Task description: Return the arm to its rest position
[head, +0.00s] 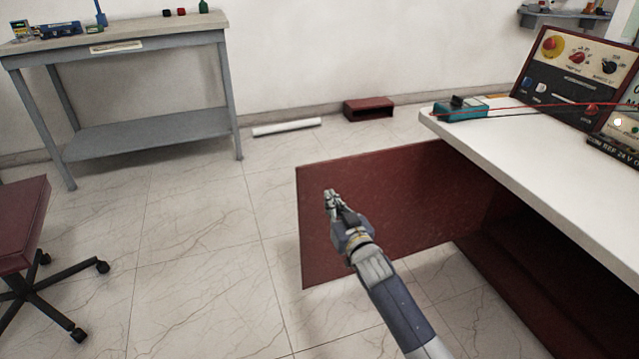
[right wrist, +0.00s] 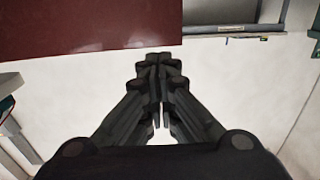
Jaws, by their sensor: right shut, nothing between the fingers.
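My right gripper (head: 333,201) is in the middle of the head view, at the end of my grey and blue arm that comes in from the lower right. It is in front of the dark red side panel (head: 400,192) of the desk. In the right wrist view my right gripper (right wrist: 158,75) is shut with its fingers together and nothing between them. The dark red panel (right wrist: 80,25) fills the upper left of that view. I cannot tell whether the gripper touches it. My left gripper is not in view.
The white desk top (head: 540,160) at right carries a control panel (head: 570,75) and a teal device (head: 470,110) with a red cable. A grey workbench (head: 120,45) stands at back left, a red chair (head: 22,225) at left.

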